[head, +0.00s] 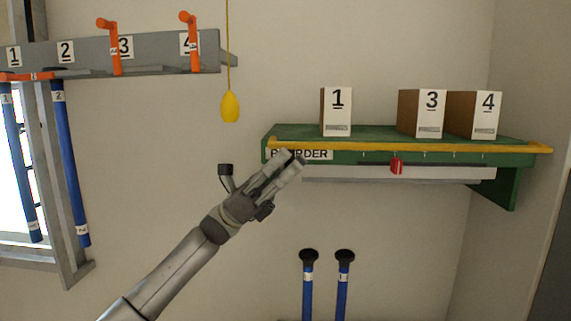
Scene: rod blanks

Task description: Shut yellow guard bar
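The yellow guard bar (400,147) runs level along the front of the green shelf (385,131) in the head view. Its right end reaches the shelf's right corner, and its left end is near the label at the left. My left gripper (292,158) is in front of the shelf's left end, just below the bar, and covers part of the label. Its two fingers lie side by side with nothing seen between them. I cannot tell whether it touches the shelf. My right gripper is not in view.
Boxes 1 (337,112), 3 (421,114) and 4 (474,115) stand on the shelf. A red tag (397,166) hangs beneath the bar. A yellow pull (231,106) hangs left of the shelf. Blue rods (70,165) hang at left; two more (343,290) stand below.

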